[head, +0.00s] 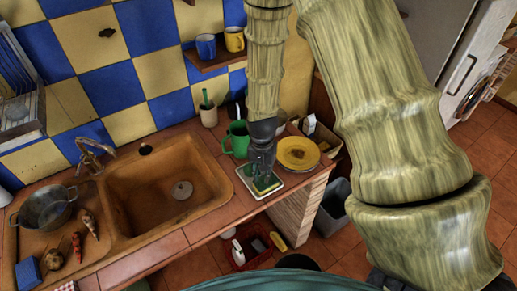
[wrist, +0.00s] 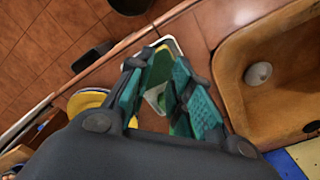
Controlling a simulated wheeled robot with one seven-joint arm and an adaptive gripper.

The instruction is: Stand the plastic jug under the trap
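My gripper (head: 262,172) points down over the counter, just above a white tray (head: 247,184) with a green and yellow sponge (head: 267,185). In the wrist view my gripper (wrist: 160,85) shows its two teal-padded fingers apart, with the sponge (wrist: 160,66) seen between them; I cannot tell whether they touch it. A green jug or mug (head: 236,139) stands on the counter just behind the gripper. A white container (head: 238,252) sits low, by the red crate below the counter; I cannot tell which is the plastic jug. The trap is hidden under the counter.
The brown sink (head: 165,190) is left of my gripper, with a metal pot (head: 47,208) beyond it. A yellow plate (head: 298,153) is close on the right. A red crate (head: 251,262) and a grey bin (head: 333,205) stand on the floor. Brick supports the counter's end.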

